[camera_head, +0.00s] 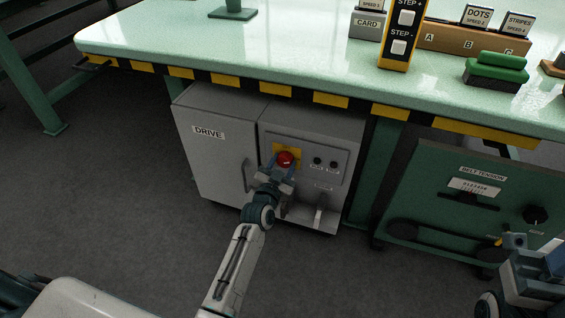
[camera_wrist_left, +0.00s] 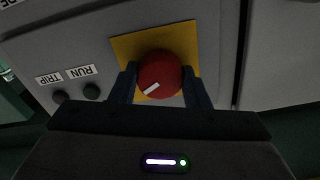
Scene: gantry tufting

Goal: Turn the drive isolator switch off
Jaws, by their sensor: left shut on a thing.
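The drive isolator switch (camera_head: 285,159) is a round red knob on a yellow plate, on the right front of the grey drive cabinet (camera_head: 208,160) under the table. My left gripper (camera_head: 277,172) is at the knob, with its fingers on either side of it. In the left wrist view the red knob (camera_wrist_left: 160,74) sits between the two dark fingers (camera_wrist_left: 160,90), which are shut on it. A white mark on the knob runs at a slant. My right gripper (camera_head: 519,265) is at the lower right, near the green belt tension panel; its fingertips are not clear.
The green table (camera_head: 140,40) with a yellow and black edge overhangs the cabinet. The belt tension panel (camera_head: 430,190) stands to the right. In the left wrist view, dark TRIP and RUN lamps (camera_wrist_left: 75,93) are beside the knob. Open floor lies to the left.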

